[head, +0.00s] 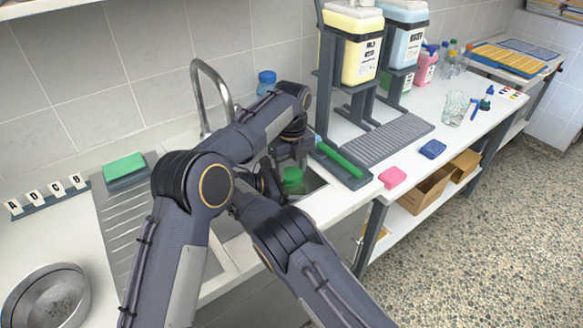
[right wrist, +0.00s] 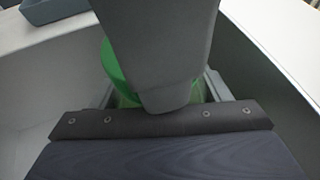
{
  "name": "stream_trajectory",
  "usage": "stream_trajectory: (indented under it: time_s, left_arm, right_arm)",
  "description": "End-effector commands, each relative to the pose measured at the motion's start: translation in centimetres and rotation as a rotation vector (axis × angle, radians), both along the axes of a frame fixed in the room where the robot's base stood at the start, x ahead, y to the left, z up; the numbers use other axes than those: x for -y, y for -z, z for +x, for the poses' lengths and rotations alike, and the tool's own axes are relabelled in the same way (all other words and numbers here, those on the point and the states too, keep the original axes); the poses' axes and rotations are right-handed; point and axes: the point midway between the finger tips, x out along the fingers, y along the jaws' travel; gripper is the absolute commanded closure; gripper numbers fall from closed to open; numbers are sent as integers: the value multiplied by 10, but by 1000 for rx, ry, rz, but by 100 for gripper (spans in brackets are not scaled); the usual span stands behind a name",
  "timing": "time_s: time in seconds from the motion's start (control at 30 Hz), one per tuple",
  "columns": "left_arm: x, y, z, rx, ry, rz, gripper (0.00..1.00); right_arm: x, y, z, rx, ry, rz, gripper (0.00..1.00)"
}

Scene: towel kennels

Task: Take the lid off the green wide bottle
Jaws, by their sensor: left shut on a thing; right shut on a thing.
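The green wide bottle (head: 293,187) is over the sink, mostly hidden by my arms. Its green lid (head: 292,173) shows between them, and the lid's edge also shows in the right wrist view (right wrist: 110,66). My left gripper (head: 291,158) comes down from above and is shut on the lid, though its fingertips are mostly hidden. My right gripper (right wrist: 160,92) is shut on the bottle's body, with a finger on each side, low under the lid. A grey part of my left gripper covers the middle of the right wrist view. I cannot tell whether lid and bottle are apart.
A curved tap (head: 212,85) stands behind the sink. A blue-capped bottle (head: 266,82) is at the wall. A green-handled tool (head: 340,158) lies right of the sink near the dispenser stand (head: 327,75). A green sponge (head: 124,167) and metal bowl (head: 47,296) are on the left.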

Motion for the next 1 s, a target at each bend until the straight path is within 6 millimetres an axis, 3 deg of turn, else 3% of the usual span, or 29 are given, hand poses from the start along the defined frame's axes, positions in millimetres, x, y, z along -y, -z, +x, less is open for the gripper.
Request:
stream_trajectory:
  time_s: [0.1, 0.13, 0.27, 0.57, 0.9, 1.0]
  left_arm:
    - [0, 0, 0, -1, 2, -1, 77]
    - [0, 0, 0, -1, 2, -1, 46]
    - [0, 0, 0, 0, 2, 0, 29]
    - [0, -4, 0, 0, 2, 0, 28]
    - [-1, -44, 1, 1, 0, 2, 28]
    - [-2, -47, 1, 1, 11, 3, 40]
  right_arm:
    - [0, 0, 0, 0, -1, 0, 94]
    - [0, 0, 0, 0, -1, 0, 94]
    - [0, 0, 0, 0, -1, 0, 94]
    - [0, 0, 0, 0, 0, 0, 94]
    - [1, 1, 0, -1, 2, 0, 94]
    - [1, 1, 0, -1, 2, 0, 94]
